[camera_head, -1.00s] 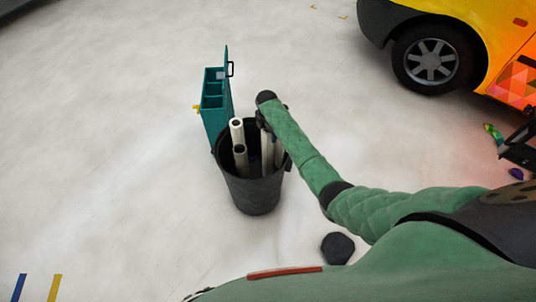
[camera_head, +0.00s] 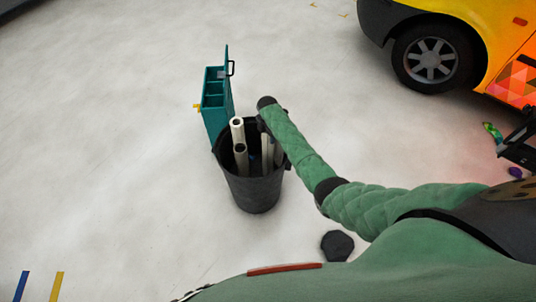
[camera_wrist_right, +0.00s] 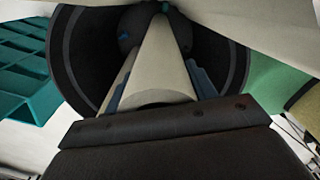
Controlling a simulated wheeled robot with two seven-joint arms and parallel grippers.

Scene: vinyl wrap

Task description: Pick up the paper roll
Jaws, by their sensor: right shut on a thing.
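Several pale paper rolls (camera_head: 238,132) stand upright in a black bin (camera_head: 252,192) in the head view. My right gripper (camera_head: 264,124) is at the right side of the bin's mouth, shut on a pale paper roll (camera_head: 265,148). My arm partly hides this roll. In the right wrist view, the held paper roll (camera_wrist_right: 160,62) runs away from the dark gripper body into the round bin (camera_wrist_right: 75,60). The lower ends of the rolls are hidden inside the bin. My left gripper is not in view.
A teal organizer (camera_head: 215,105) stands just behind and left of the bin. A dark polygonal object (camera_head: 337,246) lies on the floor near my body. A yellow-orange car (camera_head: 450,40) is at the upper right.

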